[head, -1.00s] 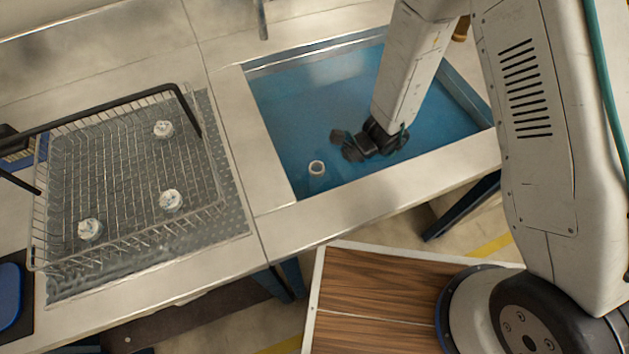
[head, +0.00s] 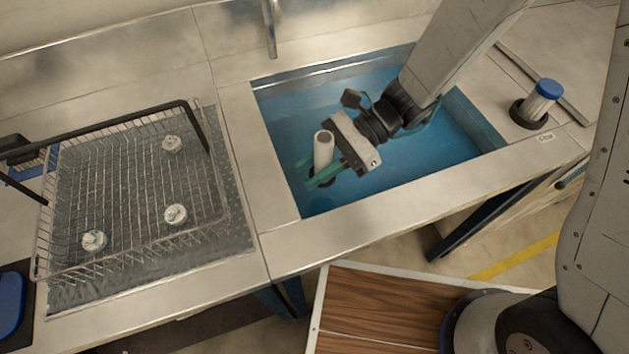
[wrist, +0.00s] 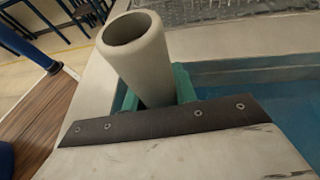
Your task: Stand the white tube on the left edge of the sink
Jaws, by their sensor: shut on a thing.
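The white tube (head: 323,150) is a hollow cylinder with its open end up. My gripper (head: 322,177) has its green fingers shut on the tube and holds it roughly upright over the left part of the blue sink (head: 410,170). The wrist view shows the tube (wrist: 145,60) large between the green fingers (wrist: 183,85), leaning a little in the picture. The tube's lower end is hidden. The sink's left edge (head: 262,160) is a bare steel strip to the left of the tube.
A wire rack (head: 130,190) with several white round pieces stands on the ridged drainboard left of the sink. A faucet (head: 270,28) is behind the sink. A blue-capped container (head: 542,100) stands on the right counter. The front rim (head: 400,205) is clear.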

